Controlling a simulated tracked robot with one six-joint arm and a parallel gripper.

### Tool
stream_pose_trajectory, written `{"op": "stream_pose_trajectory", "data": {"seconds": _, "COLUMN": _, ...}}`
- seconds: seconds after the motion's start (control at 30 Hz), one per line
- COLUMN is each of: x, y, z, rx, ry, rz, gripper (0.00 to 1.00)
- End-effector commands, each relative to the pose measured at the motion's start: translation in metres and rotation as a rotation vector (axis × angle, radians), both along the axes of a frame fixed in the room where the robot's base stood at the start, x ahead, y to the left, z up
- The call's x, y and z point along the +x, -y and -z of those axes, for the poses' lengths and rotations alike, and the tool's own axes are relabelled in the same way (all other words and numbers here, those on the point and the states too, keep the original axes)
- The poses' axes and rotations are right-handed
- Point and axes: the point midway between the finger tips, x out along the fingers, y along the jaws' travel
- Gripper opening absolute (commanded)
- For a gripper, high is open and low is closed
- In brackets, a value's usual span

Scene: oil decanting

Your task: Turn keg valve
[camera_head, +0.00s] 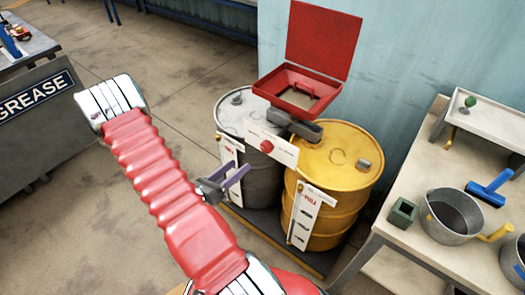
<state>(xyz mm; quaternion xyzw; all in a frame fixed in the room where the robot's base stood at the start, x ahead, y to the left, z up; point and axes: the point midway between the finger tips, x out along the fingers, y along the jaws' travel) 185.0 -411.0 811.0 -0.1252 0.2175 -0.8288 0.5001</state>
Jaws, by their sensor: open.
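A grey-black drum (238,108) with a pale top and a yellow drum (337,163) stand side by side by the blue wall. A round red knob (266,147) sits on a white plate in front of the gap between the drums. It is the most valve-like part in view, but I cannot tell for sure that it is the keg valve. My gripper (238,174) with purple fingers is open and empty. In the picture it lies below and left of the knob, overlapping the dark drum's front. It looks apart from the knob.
A red box funnel (294,88) with its lid up sits above the drums. At right, a bench (402,232) holds a grey pot (450,213), a blue-handled tool (488,188) and a small green box (402,212). A grease bin (45,127) stands left. Floor between is clear.

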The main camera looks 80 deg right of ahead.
Motion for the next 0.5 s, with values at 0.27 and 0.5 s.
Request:
{"op": "stream_pose_trajectory", "data": {"seconds": 0.27, "x": -0.007, "y": 0.008, "z": 0.035, "rx": 0.043, "ry": -0.114, "rz": -0.076, "gripper": 0.59}}
{"op": "stream_pose_trajectory", "data": {"seconds": 0.5, "x": -0.007, "y": 0.008, "z": 0.037, "rx": 0.046, "ry": -0.119, "rz": -0.083, "gripper": 0.59}}
